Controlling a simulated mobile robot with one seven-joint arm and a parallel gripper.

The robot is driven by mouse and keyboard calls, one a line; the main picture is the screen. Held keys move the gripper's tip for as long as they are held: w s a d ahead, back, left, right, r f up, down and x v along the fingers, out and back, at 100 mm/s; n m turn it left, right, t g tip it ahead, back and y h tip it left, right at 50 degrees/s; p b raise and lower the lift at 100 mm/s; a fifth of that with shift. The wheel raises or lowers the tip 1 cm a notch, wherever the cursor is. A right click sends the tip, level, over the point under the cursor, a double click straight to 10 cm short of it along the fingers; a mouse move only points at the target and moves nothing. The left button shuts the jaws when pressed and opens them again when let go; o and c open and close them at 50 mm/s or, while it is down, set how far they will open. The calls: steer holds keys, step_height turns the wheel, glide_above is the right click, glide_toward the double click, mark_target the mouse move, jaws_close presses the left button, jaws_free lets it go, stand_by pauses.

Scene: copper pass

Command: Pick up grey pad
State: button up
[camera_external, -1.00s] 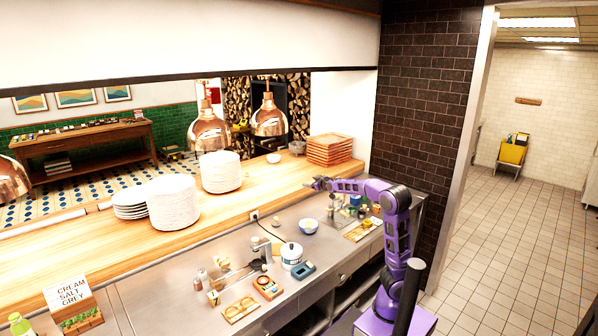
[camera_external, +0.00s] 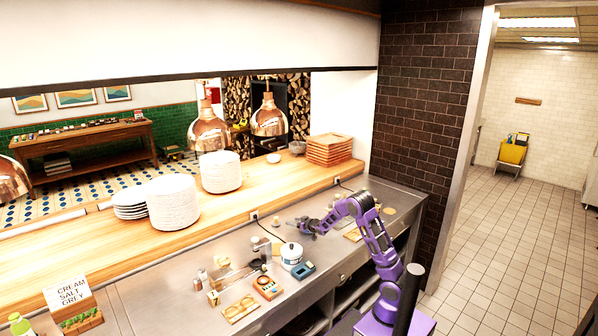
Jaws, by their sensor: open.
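My gripper (camera_external: 302,226) is at the end of my purple arm, low over the steel counter (camera_external: 235,244), behind and right of a white lidded pot (camera_external: 291,254). It is open; I see nothing held in it. Its fingers are small and dark here, so their exact height above the counter cannot be told. I cannot make out a grey pad for certain in this view. It may be too small to tell or hidden behind my arm or gripper.
A blue device (camera_external: 303,270), an orange-brown tray (camera_external: 268,287) and a wooden board (camera_external: 240,309) lie along the counter's front. Plate stacks (camera_external: 173,203) stand on the wooden pass. Copper lamps (camera_external: 269,118) hang above it.

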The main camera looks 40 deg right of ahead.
glide_toward(277, 219)
steer(key=x, duration=0.3)
steer(key=shift+w+d+r, duration=0.1)
steer(key=shift+w+r, duration=0.05)
steer(key=shift+w, duration=0.25)
steer(key=shift+f+x, duration=0.2)
steer(key=shift+x, duration=2.55)
steer(key=shift+s, duration=0.15)
jaws_close()
